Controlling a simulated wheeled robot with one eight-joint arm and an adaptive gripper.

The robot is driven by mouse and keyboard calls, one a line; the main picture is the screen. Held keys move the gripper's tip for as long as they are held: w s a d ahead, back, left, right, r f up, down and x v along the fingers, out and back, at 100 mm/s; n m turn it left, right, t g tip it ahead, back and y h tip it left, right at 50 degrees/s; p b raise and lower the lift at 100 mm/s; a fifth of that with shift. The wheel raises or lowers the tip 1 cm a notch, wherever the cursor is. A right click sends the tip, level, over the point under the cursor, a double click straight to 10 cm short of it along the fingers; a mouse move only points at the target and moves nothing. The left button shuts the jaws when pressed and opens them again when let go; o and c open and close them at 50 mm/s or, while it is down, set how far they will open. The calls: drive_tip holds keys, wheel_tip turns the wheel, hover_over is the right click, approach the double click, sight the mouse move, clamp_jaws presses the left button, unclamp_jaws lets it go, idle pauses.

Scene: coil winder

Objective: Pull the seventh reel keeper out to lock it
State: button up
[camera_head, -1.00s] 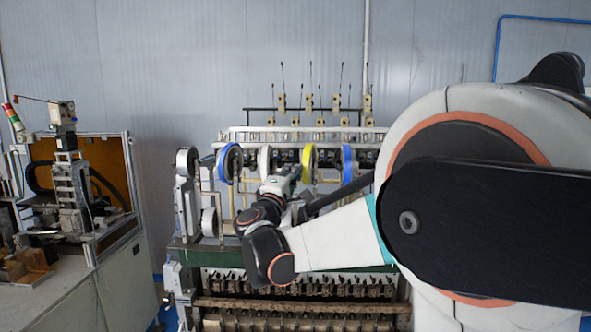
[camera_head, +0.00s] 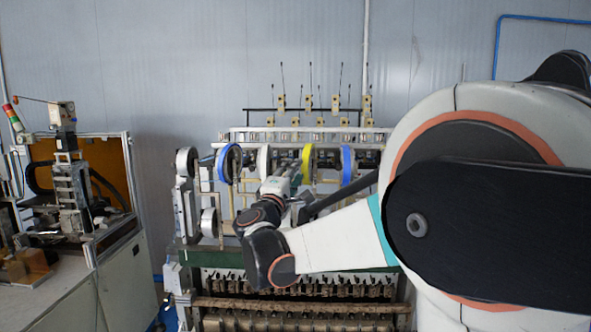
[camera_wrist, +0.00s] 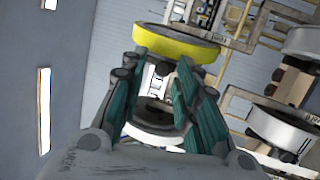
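The coil winder carries a row of reels: a white reel (camera_head: 186,161), a blue reel (camera_head: 229,163), another white reel (camera_head: 264,162), a yellow reel (camera_head: 308,158) and another blue reel (camera_head: 347,164). In the wrist view the yellow reel (camera_wrist: 180,42) is just beyond my fingertips. My gripper (camera_wrist: 158,72) has its two teal-padded fingers apart, with a small bright and dark part of the machine visible through the gap. I cannot tell which part is the seventh reel keeper. In the head view my forearm and wrist hide the fingertips and part of the reel row.
White reels (camera_wrist: 285,128) and yellowish rods stand at the right in the wrist view. Below the reels is the winder's green beam (camera_head: 215,257). A separate machine with an orange panel (camera_head: 110,160) stands at the left.

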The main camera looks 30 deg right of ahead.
drive_tip(key=s+a, duration=0.4)
drive_tip(key=a, duration=0.1)
drive_tip(key=shift+s+a, duration=0.3)
drive_tip(key=shift+s, duration=0.05)
idle(0.5)
drive_tip(key=s+f+m+g+y+b, duration=0.2)
drive_tip(key=s+f+b, duration=0.35)
drive_tip(key=f, duration=0.45)
drive_tip(key=s+f+m+g+y+b, duration=0.2)
drive_tip(key=s+f+b, duration=0.3)
drive_tip(key=f, duration=0.5)
drive_tip(key=s+f+m+g+y+b, duration=0.15)
drive_tip(key=s+f+b, duration=0.35)
drive_tip(key=f, duration=0.5)
drive_tip(key=s+a+f+m+y+b, duration=0.1)
drive_tip(key=s+a+f+y+b, duration=0.2)
drive_tip(key=f, duration=0.6)
drive_tip(key=s+a+f+m+g+y+b, duration=0.1)
drive_tip(key=s+a+f+y+b, duration=0.2)
drive_tip(key=s+a+f+b, duration=0.2)
drive_tip(key=s+a+f+m+y+b, duration=0.1)
drive_tip(key=s+a+f+y+b, duration=0.3)
drive_tip(key=a+f+b, duration=0.4)
wheel_tip(320, 180, down, 5)
drive_tip(key=shift+r, duration=0.15)
